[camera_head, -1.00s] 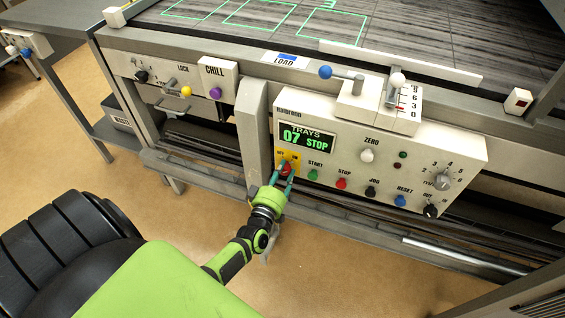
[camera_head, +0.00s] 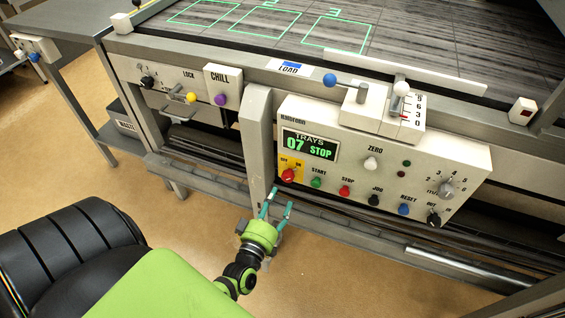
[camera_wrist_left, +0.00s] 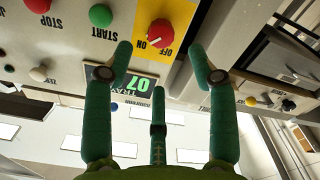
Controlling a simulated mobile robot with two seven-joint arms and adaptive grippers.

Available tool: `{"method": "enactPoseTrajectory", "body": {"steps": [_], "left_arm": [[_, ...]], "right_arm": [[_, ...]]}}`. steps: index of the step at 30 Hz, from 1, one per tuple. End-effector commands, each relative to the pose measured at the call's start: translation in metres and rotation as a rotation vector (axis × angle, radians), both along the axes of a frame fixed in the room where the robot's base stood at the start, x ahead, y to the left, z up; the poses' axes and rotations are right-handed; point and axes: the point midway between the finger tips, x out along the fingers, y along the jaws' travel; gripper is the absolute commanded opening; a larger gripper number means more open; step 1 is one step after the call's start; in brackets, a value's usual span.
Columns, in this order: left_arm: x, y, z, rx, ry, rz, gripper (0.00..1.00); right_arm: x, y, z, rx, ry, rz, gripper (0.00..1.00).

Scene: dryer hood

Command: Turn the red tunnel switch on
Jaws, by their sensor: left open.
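The red tunnel switch (camera_head: 288,175) is a round knob on a yellow plate marked OFF and ON, at the control panel's lower left. In the left wrist view, which shows the panel upside down, the red knob (camera_wrist_left: 160,33) has a pale mark that appears to point toward ON. My left gripper (camera_head: 277,203) is open and empty, below and in front of the switch, apart from it. My right gripper is not in view.
The panel display (camera_head: 309,145) reads TRAYS 07 STOP. The green START button (camera_head: 316,182) and red STOP button (camera_head: 345,190) sit close to the right of the switch. A grey post (camera_head: 256,145) stands just left of the panel. Open floor lies below.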

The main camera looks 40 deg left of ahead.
Motion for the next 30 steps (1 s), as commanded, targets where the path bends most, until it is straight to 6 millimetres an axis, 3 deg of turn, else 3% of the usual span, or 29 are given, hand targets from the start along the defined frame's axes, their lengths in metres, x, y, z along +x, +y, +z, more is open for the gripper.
{"method": "enactPoseTrajectory", "body": {"steps": [3,9,26,30], "left_arm": [[-0.02,-0.005,0.0,0.001,0.002,-0.001,0.58],[-0.035,-0.009,0.0,0.001,0.0,-0.001,0.58],[-0.036,-0.009,0.0,0.001,0.0,-0.001,0.58],[-0.038,-0.018,-0.021,0.029,0.073,-0.036,0.58]], "right_arm": [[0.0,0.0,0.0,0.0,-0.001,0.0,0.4],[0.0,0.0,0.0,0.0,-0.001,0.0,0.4],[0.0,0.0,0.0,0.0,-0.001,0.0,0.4],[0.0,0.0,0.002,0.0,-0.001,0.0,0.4]]}}
